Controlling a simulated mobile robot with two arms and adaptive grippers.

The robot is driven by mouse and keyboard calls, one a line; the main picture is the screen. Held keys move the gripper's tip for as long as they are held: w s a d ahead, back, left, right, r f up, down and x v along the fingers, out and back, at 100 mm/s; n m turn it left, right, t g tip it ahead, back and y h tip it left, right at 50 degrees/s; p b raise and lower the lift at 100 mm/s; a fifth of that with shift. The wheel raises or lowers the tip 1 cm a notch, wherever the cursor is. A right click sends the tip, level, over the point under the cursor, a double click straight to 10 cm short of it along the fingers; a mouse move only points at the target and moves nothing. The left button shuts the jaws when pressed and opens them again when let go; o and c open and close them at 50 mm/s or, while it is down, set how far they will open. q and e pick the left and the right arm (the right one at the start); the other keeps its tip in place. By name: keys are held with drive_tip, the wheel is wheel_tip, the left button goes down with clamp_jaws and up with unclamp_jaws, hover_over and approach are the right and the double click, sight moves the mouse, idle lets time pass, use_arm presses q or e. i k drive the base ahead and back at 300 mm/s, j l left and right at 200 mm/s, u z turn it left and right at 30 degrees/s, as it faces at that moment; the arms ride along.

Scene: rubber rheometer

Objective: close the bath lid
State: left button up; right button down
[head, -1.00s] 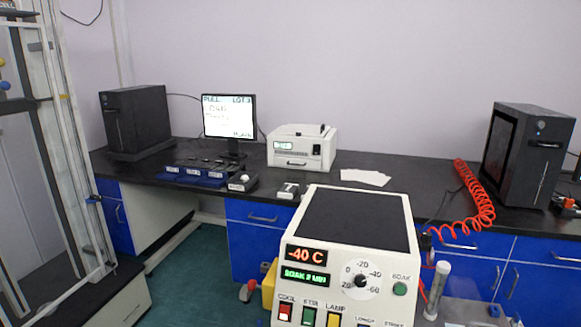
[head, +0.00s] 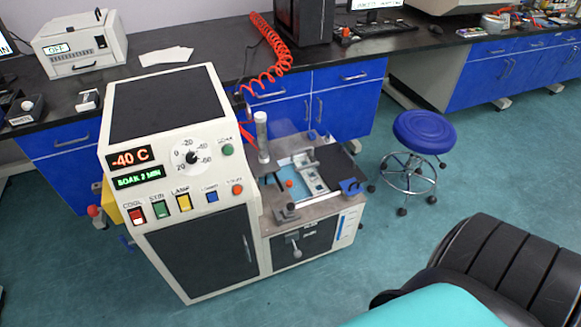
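The bath (head: 284,195) is set in the grey top of the low right section of the white cabinet in the head view. Its opening is uncovered at least in part, and pale blue shows inside beside a metal fixture (head: 311,180). A dark flat panel (head: 338,166) lies at the right of the opening with a blue handle-like piece (head: 352,187) near its front; it looks like the bath lid, but I cannot be sure. Neither of my grippers is in view.
The control console (head: 180,150) reads -40 C and stands left of the bath. A clear upright cylinder (head: 262,137) and a red coiled hose (head: 277,50) are behind it. A blue stool (head: 424,135) stands to the right. Green floor is open before the cabinet.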

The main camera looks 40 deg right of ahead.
sight(336, 165)
drive_tip(key=z, duration=1.6)
drive_tip(key=i+l+u, duration=0.1)
drive_tip(key=i+l, duration=0.4)
drive_tip(key=l, duration=0.2)
drive_tip(key=i+l+u, duration=0.15)
drive_tip(key=i+l, duration=0.15)
drive_tip(key=i+l+u, duration=0.1)
drive_tip(key=l, duration=0.35)
drive_tip(key=i, duration=0.1)
